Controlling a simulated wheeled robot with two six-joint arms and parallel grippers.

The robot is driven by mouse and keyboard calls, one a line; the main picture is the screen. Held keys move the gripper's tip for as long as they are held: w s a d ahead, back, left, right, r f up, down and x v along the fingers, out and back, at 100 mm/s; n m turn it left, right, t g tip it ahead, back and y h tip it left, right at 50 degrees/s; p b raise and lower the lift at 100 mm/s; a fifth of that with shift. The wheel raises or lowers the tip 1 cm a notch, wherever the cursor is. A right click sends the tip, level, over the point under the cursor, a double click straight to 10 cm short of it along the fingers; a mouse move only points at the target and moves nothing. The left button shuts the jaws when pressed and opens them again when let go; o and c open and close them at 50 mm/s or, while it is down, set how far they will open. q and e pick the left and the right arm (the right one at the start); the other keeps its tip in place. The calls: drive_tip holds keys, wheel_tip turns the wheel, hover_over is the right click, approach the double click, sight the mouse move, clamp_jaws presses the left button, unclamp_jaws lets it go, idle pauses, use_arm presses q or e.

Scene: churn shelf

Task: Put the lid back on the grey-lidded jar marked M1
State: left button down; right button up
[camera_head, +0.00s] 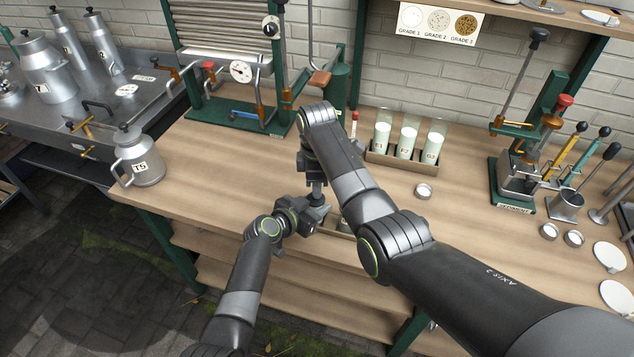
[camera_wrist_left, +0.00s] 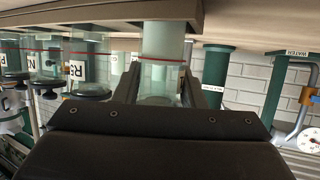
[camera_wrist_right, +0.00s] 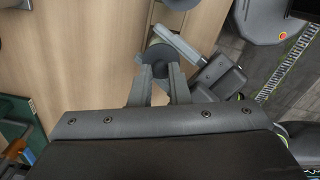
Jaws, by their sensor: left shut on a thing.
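My left gripper (camera_wrist_left: 155,95) is shut on a clear glass jar (camera_wrist_left: 163,45) with a red line round it. That view is upside down, and no label reads on this side. The M1 mark is not readable in any view.
Jars with dark lids, including one marked R5 (camera_wrist_left: 75,70), stand close to the held jar. On the bench are a rack of milk-filled tubes (camera_head: 375,158), a small round dish (camera_head: 423,191), a can marked T5 (camera_head: 137,160) and a green press (camera_head: 520,180). The bench's middle right is clear.

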drive_tip(key=shift+r, duration=0.1)
drive_tip(key=shift+r, duration=1.9)
drive_tip(key=o, duration=0.6)
drive_tip(key=shift+c, duration=0.2)
use_arm(q)
drive_tip(key=c, duration=0.8)
unclamp_jaws()
drive_tip(key=shift+c, duration=0.2)
drive_tip(key=b+v, duration=0.1)
drive_tip(key=v, duration=1.6)
drive_tip(key=shift+r+b, duration=0.2)
drive_tip(key=shift+b, duration=0.15)
use_arm(e)
drive_tip(key=shift+f, duration=0.8)
use_arm(q)
drive_tip(key=shift+s+a, duration=0.1)
drive_tip(key=shift+a, duration=0.05)
